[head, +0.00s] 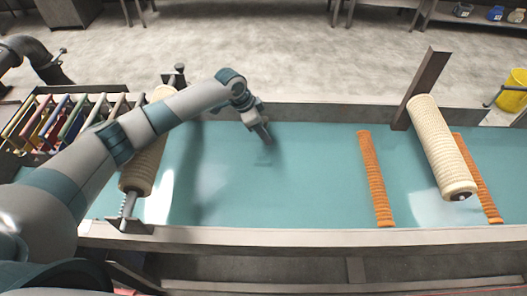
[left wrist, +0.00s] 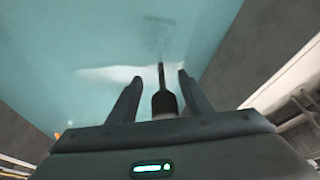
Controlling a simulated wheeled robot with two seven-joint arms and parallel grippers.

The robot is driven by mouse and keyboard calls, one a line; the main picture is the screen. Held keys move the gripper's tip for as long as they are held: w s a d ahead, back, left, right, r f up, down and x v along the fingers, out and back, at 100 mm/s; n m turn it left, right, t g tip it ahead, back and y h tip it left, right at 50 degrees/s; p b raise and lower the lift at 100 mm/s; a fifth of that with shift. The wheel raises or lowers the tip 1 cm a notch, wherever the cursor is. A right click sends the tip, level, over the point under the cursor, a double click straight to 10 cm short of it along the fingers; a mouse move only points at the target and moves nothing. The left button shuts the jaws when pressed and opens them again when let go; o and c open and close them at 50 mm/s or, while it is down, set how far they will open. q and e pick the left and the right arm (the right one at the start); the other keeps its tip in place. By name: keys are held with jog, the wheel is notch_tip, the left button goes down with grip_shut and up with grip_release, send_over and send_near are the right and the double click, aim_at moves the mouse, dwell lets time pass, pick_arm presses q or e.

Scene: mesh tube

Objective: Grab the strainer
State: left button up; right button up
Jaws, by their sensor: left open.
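My left gripper (head: 266,137) hangs over the blue-green surface of the long trough, near its far wall. In the left wrist view its two dark fingers (left wrist: 158,86) stand apart. A dark piece with a thin tip (left wrist: 162,98) shows between them; I cannot tell whether it is a separate thing or part of the gripper. Nothing is plainly a strainer. Two cream, mesh-textured tubes are in view: the left tube (head: 143,172) is partly hidden behind my left arm, and the right tube (head: 440,148) lies slanted over the trough. My right gripper is not in view.
The trough has a raised near rim (head: 300,237) and far wall (head: 330,113). Orange textured strips (head: 375,180) lie toward the right, beside a dark upright post (head: 421,88). A rack of coloured bars (head: 68,118) stands at left. The trough's middle is clear.

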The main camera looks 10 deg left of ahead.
aim_at(267, 150)
pick_arm(q)
jog(key=shift+p+x, duration=0.9)
jog(key=shift+x, duration=1.3)
jog(key=shift+w+a, duration=0.1)
jog(key=shift+w, duration=0.05)
jog(key=shift+c, duration=0.7)
grip_shut()
